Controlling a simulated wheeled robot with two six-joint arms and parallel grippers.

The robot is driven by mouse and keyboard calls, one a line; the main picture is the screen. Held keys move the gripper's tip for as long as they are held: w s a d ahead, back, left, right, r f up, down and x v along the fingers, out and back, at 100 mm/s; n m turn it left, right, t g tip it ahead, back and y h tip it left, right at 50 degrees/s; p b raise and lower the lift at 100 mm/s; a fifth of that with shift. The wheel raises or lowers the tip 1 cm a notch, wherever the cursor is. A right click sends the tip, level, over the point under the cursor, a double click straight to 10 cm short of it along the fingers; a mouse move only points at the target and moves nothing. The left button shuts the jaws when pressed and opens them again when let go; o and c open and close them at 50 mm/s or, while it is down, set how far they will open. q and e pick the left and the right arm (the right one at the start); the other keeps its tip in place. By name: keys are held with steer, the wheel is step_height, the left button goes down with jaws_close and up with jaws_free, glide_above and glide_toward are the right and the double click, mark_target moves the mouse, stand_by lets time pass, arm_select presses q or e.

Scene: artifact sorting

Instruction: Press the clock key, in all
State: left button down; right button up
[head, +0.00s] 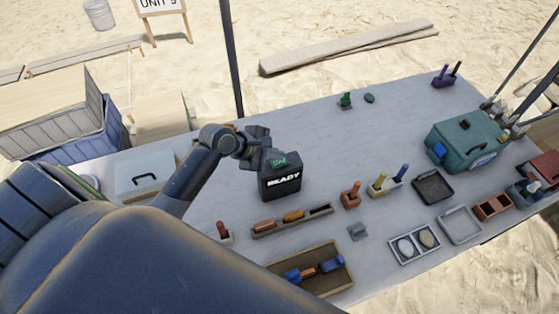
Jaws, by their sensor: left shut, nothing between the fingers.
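A black box (281,184) with the white word "READY" on its front stands near the middle of the grey table. A green patch (280,161) shows on its top; I cannot make out a clock key there. My left gripper (268,158) is shut and empty, at the left edge of the box's top. It hides part of that top, and I cannot tell whether it touches it. My right gripper is not in view.
In front of the box lie a narrow slotted tray (292,222) and a brown tray (318,281) with blue-handled tools. A teal case (466,143) and several small trays fill the right side. A white lidded box (145,175) stands at left. The table behind the black box is mostly clear.

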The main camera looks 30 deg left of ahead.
mark_target(276, 163)
arm_select(q)
steer(key=shift+f+p, duration=0.3)
steer(key=shift+f, duration=0.05)
steer(key=shift+f, duration=0.45)
stand_by(0.7)
steer(key=shift+r+p, duration=0.85)
steer(key=shift+p, duration=0.55)
step_height(276, 163, up, 5)
steer(key=p, duration=0.6)
steer(key=shift+p, duration=0.3)
